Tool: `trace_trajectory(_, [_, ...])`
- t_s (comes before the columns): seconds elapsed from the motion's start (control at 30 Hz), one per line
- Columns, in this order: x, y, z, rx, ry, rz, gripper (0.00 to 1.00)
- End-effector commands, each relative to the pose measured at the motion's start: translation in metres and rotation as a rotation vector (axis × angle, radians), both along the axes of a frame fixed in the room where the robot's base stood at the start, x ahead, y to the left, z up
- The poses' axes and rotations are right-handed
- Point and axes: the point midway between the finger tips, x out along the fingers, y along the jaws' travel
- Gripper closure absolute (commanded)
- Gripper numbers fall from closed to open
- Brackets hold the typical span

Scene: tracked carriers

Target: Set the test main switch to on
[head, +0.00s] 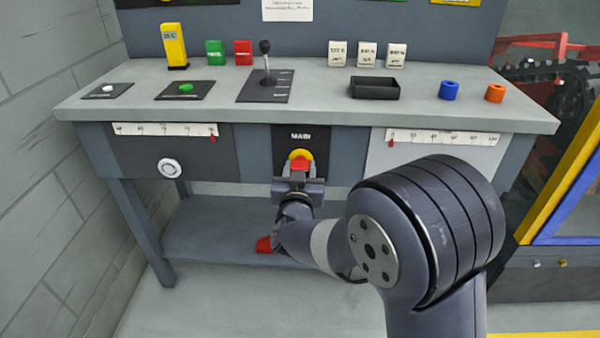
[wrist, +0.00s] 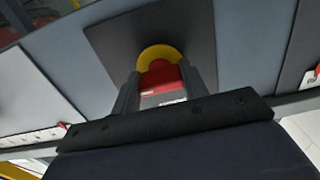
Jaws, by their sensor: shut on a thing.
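The main switch (head: 300,155) is on a black panel marked MAIN on the bench's front, a red handle on a yellow disc. In the wrist view its red handle (wrist: 160,78) stands in front of the yellow disc (wrist: 158,52). My gripper (head: 299,172) is at the front of the switch. In the wrist view, the two fingers of my gripper (wrist: 163,92) are on either side of the red handle, shut on it. The lower part of the switch is hidden by my gripper. I cannot read any on or off mark.
The bench top (head: 325,88) carries a lever (head: 266,62), a black tray (head: 375,88), blue (head: 449,90) and orange (head: 495,92) rings and several small blocks. A red object (head: 264,244) lies on the lower shelf (head: 215,235). A white round knob (head: 169,168) is left of the switch.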

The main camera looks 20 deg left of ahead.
Motion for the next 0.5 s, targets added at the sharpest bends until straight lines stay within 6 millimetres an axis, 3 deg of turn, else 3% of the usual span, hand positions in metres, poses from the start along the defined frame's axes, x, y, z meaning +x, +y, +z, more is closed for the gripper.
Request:
trace_trajectory(0.2, [0.0001,0.0001,0.0003,0.000,0.000,0.000,0.81])
trace_trajectory(0.23, [0.0001,0.0001,0.0003,0.000,0.000,0.000,0.57])
trace_trajectory(0.5, [0.0000,0.0001,0.0003,0.000,0.000,0.000,0.36])
